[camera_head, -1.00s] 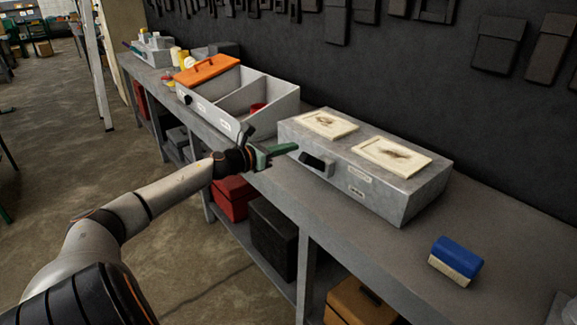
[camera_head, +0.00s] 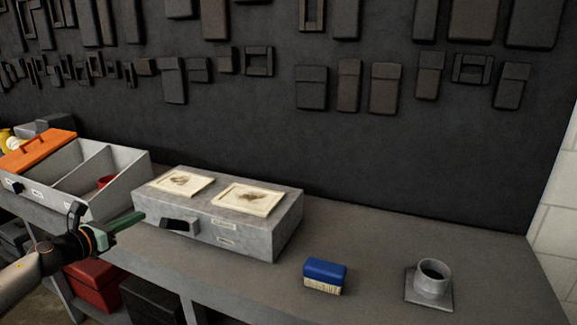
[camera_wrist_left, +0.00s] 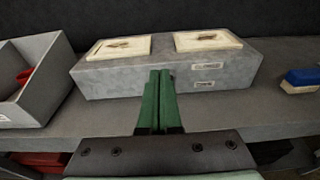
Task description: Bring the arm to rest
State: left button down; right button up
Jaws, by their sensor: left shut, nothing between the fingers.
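My left gripper (camera_head: 126,223) comes in from the lower left in the head view, in front of the bench edge. Its green fingers are shut with nothing between them, and they point toward the grey metal box (camera_head: 270,232). In the left wrist view the closed fingers (camera_wrist_left: 158,88) stand in front of the box's front face (camera_wrist_left: 120,86). I cannot tell exactly how wide the space between fingertips and box is. My right gripper is not in view.
The box carries two cream cards (camera_head: 248,198) on top. Left of it stands a divided grey bin (camera_head: 122,200) with an orange lid (camera_head: 38,150). A blue brush (camera_head: 325,272) and a grey cup (camera_head: 432,278) stand on the bench to the right. Bare bench (camera_head: 380,245) lies between.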

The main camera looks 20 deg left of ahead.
pick_arm(q)
jog(key=s+d+f+n+g, duration=0.1)
jog(key=s+d+f+n, duration=0.4)
jog(key=d+f+n, duration=0.6)
jog(key=s+d+f+n+g, duration=0.1)
jog(key=s+d+f+n, duration=0.6)
jog(key=f, duration=0.6)
jog(key=s+d+f+n+g, duration=0.2)
jog(key=s+d+f+n, duration=0.2)
jog(key=s+d+n, duration=0.3)
jog(key=s+d+f+n+g, duration=0.3)
jog(key=s+d+f+n, duration=0.2)
jog(key=d, duration=0.9)
jog(key=s+n, duration=0.3)
jog(key=n, duration=0.2)
jog(key=shift+d+h, duration=0.25)
jog(key=shift+h, duration=0.15)
